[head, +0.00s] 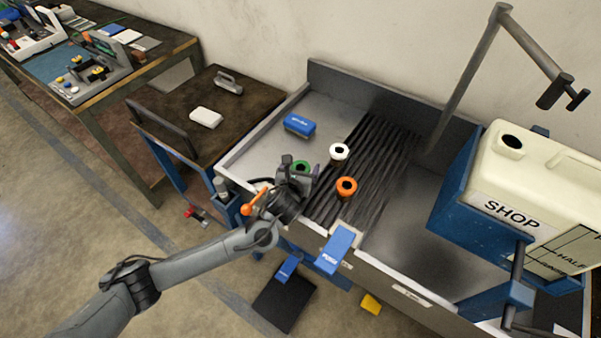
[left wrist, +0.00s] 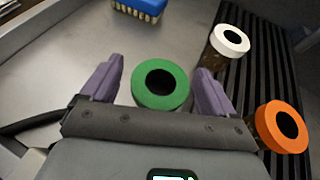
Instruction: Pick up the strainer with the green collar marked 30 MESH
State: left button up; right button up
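The strainer with the green collar (left wrist: 160,97) stands upright in the sink, its round dark opening facing up; no marking on it is readable. In the head view the green collar (head: 301,166) is partly hidden by my left gripper (head: 296,172). In the left wrist view my left gripper (left wrist: 155,85) is open, with one purple finger on each side of the green collar and a visible gap on both sides. A strainer with a white collar (head: 339,151) and one with an orange collar (head: 346,187) stand to the right on the ribbed mat. My right gripper is not in view.
A blue brush (head: 299,125) lies in the sink behind the green strainer. The orange strainer (left wrist: 281,127) is close to the right finger. A cream tank (head: 530,190) in a blue holder stands at the right. The sink's front wall (head: 395,280) is raised.

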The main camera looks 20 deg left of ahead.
pick_arm(q)
jog(key=c, duration=1)
jog(key=shift+r, duration=0.1)
